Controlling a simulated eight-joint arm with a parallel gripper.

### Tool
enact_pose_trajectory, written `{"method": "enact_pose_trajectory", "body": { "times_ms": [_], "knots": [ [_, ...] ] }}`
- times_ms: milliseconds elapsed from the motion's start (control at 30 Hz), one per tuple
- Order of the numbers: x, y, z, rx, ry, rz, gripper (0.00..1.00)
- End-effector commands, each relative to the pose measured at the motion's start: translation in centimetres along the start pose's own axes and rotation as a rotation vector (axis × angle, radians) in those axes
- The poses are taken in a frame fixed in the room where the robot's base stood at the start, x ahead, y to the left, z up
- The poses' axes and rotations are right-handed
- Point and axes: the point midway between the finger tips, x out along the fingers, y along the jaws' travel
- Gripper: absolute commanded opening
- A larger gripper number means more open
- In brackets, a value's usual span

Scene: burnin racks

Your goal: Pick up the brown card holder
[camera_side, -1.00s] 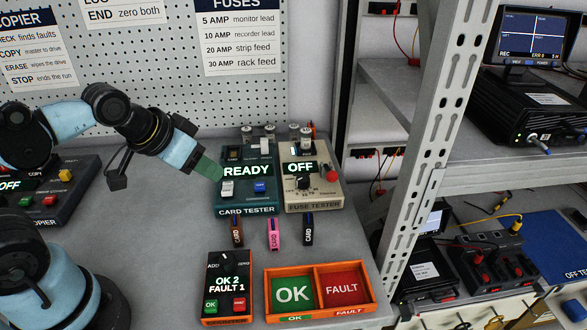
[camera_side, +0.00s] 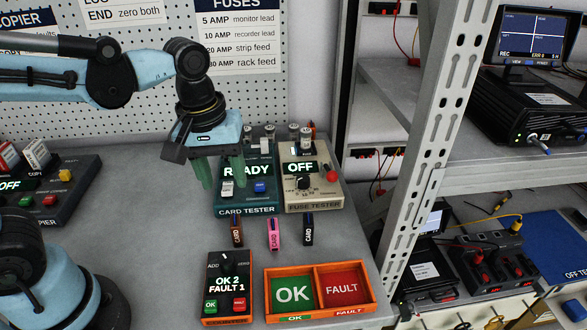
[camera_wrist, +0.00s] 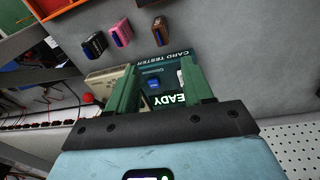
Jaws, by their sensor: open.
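The brown card holder (camera_side: 236,233) stands on the grey bench just in front of the card tester (camera_side: 245,211), left of a pink card holder (camera_side: 273,234) and a black card holder (camera_side: 308,229). In the wrist view the brown holder (camera_wrist: 160,27) is at the top, beside the pink one (camera_wrist: 121,33) and the black one (camera_wrist: 95,45). My gripper (camera_side: 222,180) points down with its green fingers apart and empty, in front of the tester's READY display in the side view. In the wrist view the open fingers (camera_wrist: 158,95) frame the card tester.
The fuse tester (camera_side: 312,193) stands right of the card tester. The counter box (camera_side: 228,262) and the orange OK and FAULT tray (camera_side: 316,270) are at the front. A metal rack post (camera_side: 432,130) rises at the right. Bench left of the card holders is clear.

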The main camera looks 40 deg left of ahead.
Motion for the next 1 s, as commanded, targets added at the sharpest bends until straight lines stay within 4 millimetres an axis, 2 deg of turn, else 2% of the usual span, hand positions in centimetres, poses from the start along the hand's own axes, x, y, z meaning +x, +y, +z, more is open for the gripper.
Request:
{"method": "enact_pose_trajectory", "body": {
  "times_ms": [100,267,700,1000],
  "knots": [
    [0.0,0.8,0.5,-0.101,-0.049,-0.06,0.51],
    [0.4,0.9,0.7,-0.159,-0.07,-0.093,0.51],
    [5.7,0.5,1.1,-0.16,-0.069,-0.092,0.51],
    [7.1,0.3,1.1,-0.159,-0.069,-0.092,0.51]
  ]
}}
